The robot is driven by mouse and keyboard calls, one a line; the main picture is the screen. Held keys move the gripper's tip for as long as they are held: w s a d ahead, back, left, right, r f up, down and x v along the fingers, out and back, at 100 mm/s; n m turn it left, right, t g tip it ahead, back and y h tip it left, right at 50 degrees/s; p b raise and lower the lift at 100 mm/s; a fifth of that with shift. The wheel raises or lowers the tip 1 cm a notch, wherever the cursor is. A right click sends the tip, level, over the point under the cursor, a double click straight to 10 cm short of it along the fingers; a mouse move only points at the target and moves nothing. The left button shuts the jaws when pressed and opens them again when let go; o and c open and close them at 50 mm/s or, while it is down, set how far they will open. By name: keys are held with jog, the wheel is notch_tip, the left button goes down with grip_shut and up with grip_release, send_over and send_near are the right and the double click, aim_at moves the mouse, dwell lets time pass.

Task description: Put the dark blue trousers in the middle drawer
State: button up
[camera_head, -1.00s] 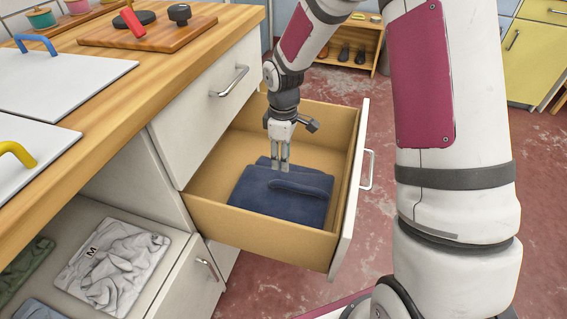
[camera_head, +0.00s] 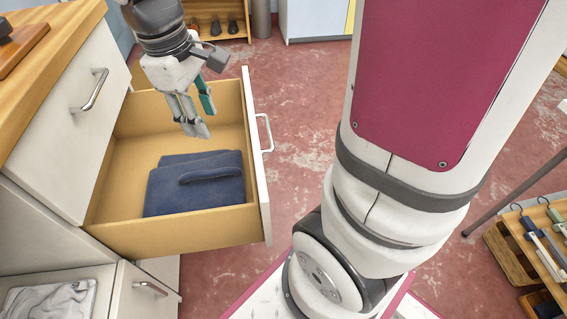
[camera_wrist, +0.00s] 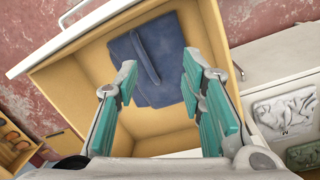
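The dark blue trousers (camera_head: 194,183) lie folded on the floor of the open middle drawer (camera_head: 118,212), near its front end in the head view. They also show in the wrist view (camera_wrist: 146,62), flat with a raised fold across them. My gripper (camera_head: 200,122) is above the drawer, clear of the trousers. Its teal-padded fingers are apart and empty, as the wrist view (camera_wrist: 158,100) shows. The drawer is pulled well out and its front panel (camera_head: 257,160) stands to the right.
A closed drawer (camera_head: 68,118) with a metal handle is above and left of the open one. A grey-white garment (camera_head: 50,300) lies in the lower compartment at bottom left. A rack with hanging tools (camera_head: 545,245) stands at right. Open red floor (camera_head: 300,110) lies right of the drawer.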

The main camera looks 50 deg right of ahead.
jog(key=s+r+m, duration=0.2)
jog(key=s+m, duration=0.1)
jog(key=s, duration=0.8)
jog(key=s+a+r+m+y, duration=0.1)
jog(key=s+r+m, duration=0.2)
jog(key=s, duration=0.8)
jog(key=shift+s+a, duration=0.25)
jog(key=shift+s, duration=0.05)
